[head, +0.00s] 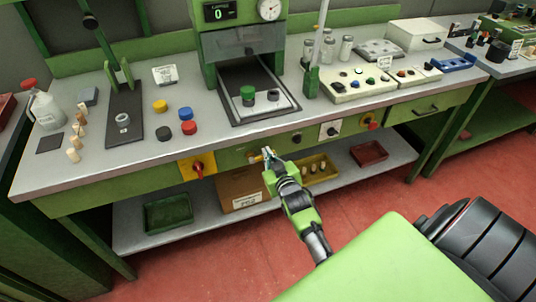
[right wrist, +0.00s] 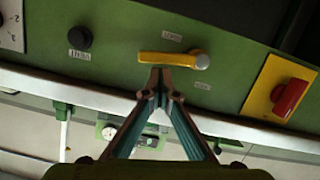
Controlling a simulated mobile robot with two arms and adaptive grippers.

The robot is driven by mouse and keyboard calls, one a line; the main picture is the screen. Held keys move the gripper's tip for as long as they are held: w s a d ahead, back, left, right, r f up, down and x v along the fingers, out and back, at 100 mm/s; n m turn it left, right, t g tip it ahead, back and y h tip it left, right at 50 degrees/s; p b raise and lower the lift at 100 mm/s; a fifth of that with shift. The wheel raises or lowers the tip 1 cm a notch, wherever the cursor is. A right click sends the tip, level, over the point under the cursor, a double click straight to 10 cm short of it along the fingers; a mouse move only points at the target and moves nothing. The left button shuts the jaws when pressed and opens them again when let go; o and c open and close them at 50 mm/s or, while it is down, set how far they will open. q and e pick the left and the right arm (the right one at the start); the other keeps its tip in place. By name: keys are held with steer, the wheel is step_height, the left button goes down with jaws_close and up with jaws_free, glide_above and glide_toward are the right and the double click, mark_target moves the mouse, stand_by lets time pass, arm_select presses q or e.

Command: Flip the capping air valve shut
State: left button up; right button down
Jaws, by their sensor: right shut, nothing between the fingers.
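The capping air valve is a yellow lever (right wrist: 168,58) on a round grey pivot (right wrist: 202,61), on the green front panel (right wrist: 125,35). In the right wrist view the lever lies nearly level, pointing left from its pivot. Small labels sit close to it, too blurred to read. In the head view the valve (head: 254,158) is a small yellow bit just left of my right gripper (head: 268,153). My right gripper is shut and empty. Its fingertips (right wrist: 160,74) are at the lever's edge; I cannot tell whether they touch. My left gripper is not in view.
A red switch on a yellow plate (head: 197,167) and a black knob (head: 297,137) flank the valve on the panel. Above, the bench (head: 215,135) holds a press, caps and corks. Below, a shelf (head: 130,215) carries a cardboard box (head: 240,190) and trays.

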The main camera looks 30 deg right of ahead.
steer(key=shift+f, duration=0.2)
steer(key=shift+s+d+f+m, duration=0.1)
steer(key=shift+d+f+m, duration=0.15)
steer(key=shift+f, duration=0.25)
steer(key=shift+s+d+f+m, duration=0.1)
steer(key=shift+f+m, duration=0.15)
steer(key=shift+f, duration=0.25)
step_height(320, 180, up, 6)
steer(key=f+p, duration=0.1)
steer(key=p, duration=0.4)
steer(key=b+v, duration=0.1)
steer(key=v, duration=0.8)
steer(key=shift+s+b, duration=0.3)
steer(key=shift+b, duration=0.1)
